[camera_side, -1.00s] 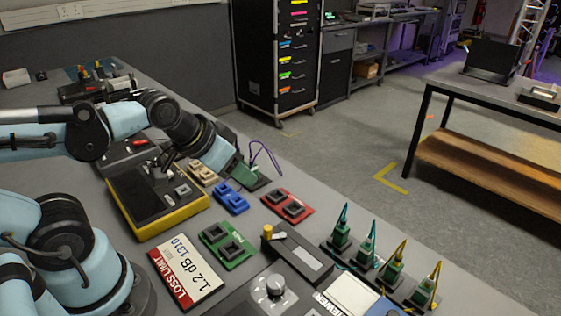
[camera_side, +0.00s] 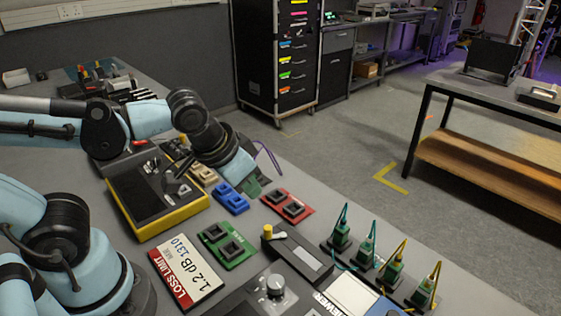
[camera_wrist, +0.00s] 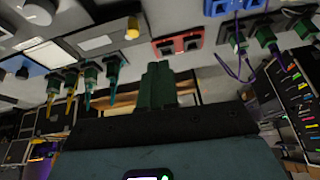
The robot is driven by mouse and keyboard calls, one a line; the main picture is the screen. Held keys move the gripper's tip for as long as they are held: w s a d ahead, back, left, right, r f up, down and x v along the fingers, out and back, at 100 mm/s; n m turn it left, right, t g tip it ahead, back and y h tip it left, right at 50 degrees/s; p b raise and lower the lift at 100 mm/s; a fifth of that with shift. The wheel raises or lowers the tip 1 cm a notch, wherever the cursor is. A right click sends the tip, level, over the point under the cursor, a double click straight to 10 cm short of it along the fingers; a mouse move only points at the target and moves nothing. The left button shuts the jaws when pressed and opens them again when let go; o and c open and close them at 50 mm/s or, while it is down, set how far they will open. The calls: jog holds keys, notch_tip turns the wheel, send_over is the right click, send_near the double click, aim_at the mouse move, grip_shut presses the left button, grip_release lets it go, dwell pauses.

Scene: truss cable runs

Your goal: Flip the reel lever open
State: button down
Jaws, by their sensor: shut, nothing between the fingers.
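The likely reel unit is a dark, flat box (camera_side: 301,259) with an upright yellow lever or knob (camera_side: 267,232) at its far left corner, right of centre in the side view. The yellow part also shows in the wrist view (camera_wrist: 132,29), at upper left. I cannot confirm that it is the reel lever. My gripper (camera_wrist: 157,70) shows its green fingers close together and empty in the wrist view. In the side view its fingertips (camera_side: 250,188) are above the bench, behind the yellow part and apart from it. My blue wrist partly hides the area behind.
Near my gripper are a blue double block (camera_side: 230,198), a red one (camera_side: 287,204) and a green one (camera_side: 228,246). Several green connectors with upright cables (camera_side: 366,253) stand along the right edge. A yellow-edged black box (camera_side: 150,192) lies left. A loss-limit sign (camera_side: 187,268) lies in front.

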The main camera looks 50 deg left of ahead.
jog(key=g+y, duration=0.1)
jog(key=y, duration=0.1)
send_near(276, 238)
notch_tip(276, 238, up, 2)
jog(key=s+d, duration=0.1)
jog(key=d, duration=0.1)
jog(key=s+d+y, duration=0.1)
jog(key=d, duration=0.1)
jog(key=s+d+y, duration=0.1)
jog(key=d, duration=0.2)
jog(key=shift+r+t, duration=0.3)
jog(key=shift+s+d+y, duration=0.4)
jog(key=shift+d, duration=0.1)
jog(key=x, duration=1)
jog(key=shift+w, duration=0.25)
jog(key=shift+w+a+r, duration=0.1)
jog(key=shift+a+r, duration=0.05)
jog(key=shift+a, duration=1.1)
jog(key=shift+w+a, duration=0.15)
jog(key=shift+a, duration=0.6)
jog(key=shift+t, duration=0.3)
jog(key=shift+a+m+h, duration=0.1)
jog(key=shift+m+h, duration=0.2)
jog(key=shift+m, duration=0.3)
